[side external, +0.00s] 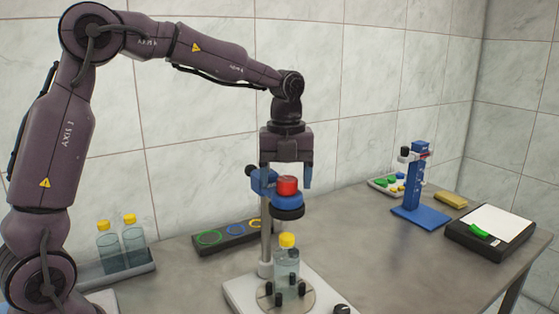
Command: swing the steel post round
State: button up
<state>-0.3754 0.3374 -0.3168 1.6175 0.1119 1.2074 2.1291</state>
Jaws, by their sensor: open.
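The steel post (265,238) stands upright at the back left of a white base plate (237,290). A blue clamp (262,183) sits high on it and carries a blue head (287,200) with a red top (287,186) and a dark underside. My gripper (287,176) points down with its fingers apart, over the head. The red top shows between the fingers in the picture; I cannot tell whether they touch anything. The left finger is hard to separate from the post and clamp. Below the head, a clear bottle with a yellow cap (287,241) stands among black pegs on a round plate.
Two yellow-capped bottles (120,242) stand in a grey tray at the left. A dark strip with coloured rings (232,236) lies behind the post. At right are a blue stand (420,180), a tray of coloured pieces (381,184), a yellow block (450,200) and a black-and-white pad (495,225).

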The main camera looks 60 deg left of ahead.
jog(key=shift+r, duration=2.7)
jog(key=shift+w+n, duration=0.2)
jog(key=shift+n, duration=0.7)
jog(key=f+n, duration=0.1)
jog(key=n, duration=0.1)
jog(key=s+f+n, duration=0.1)
jog(key=n, duration=0.1)
jog(key=shift+n, duration=0.3)
jog(key=s+d+n+t, duration=0.2)
jog(key=s+n, duration=0.6)
jog(key=s, duration=0.2)
jog(key=s+d+n+t, duration=0.3)
jog(key=s+n, duration=0.6)
jog(key=s, duration=0.1)
jog(key=shift+s+r+n+t, duration=0.25)
jog(key=shift+r+n+t, duration=0.05)
